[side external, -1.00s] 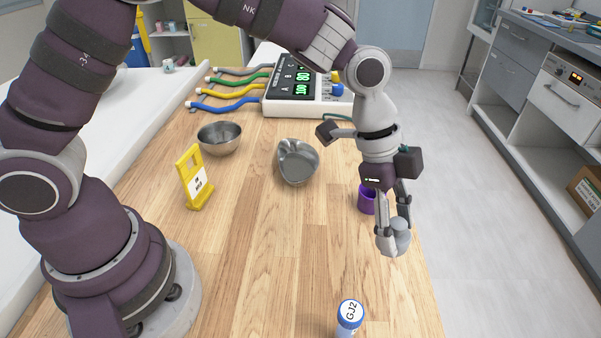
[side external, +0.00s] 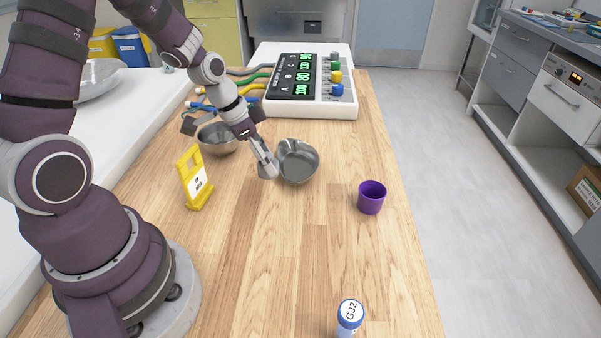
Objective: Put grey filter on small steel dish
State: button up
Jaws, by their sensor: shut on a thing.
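My gripper (side external: 265,164) is shut on the grey filter (side external: 268,173), which is small and partly hidden between the fingers. The filter is held just left of and in front of a steel dish (side external: 303,164) with a curved rim near the middle of the table. From this view I cannot tell how high above the table it is, or whether it touches the dish. A round steel bowl (side external: 216,145) stands farther left, partly behind my wrist. I cannot tell for certain which of the two is the small steel dish.
A yellow sign stand (side external: 194,180) is left of my gripper. A device with coloured hoses (side external: 310,80) fills the back. The middle front of the wooden table is clear.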

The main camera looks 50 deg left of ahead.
send_over(304, 167)
jog(key=s, duration=0.1)
jog(key=shift+s+a+f, duration=0.2)
jog(key=shift+a+f, duration=0.1)
jog(key=shift+f, duration=1.9)
jog(key=o, duration=0.9)
jog(key=shift+f, duration=0.1)
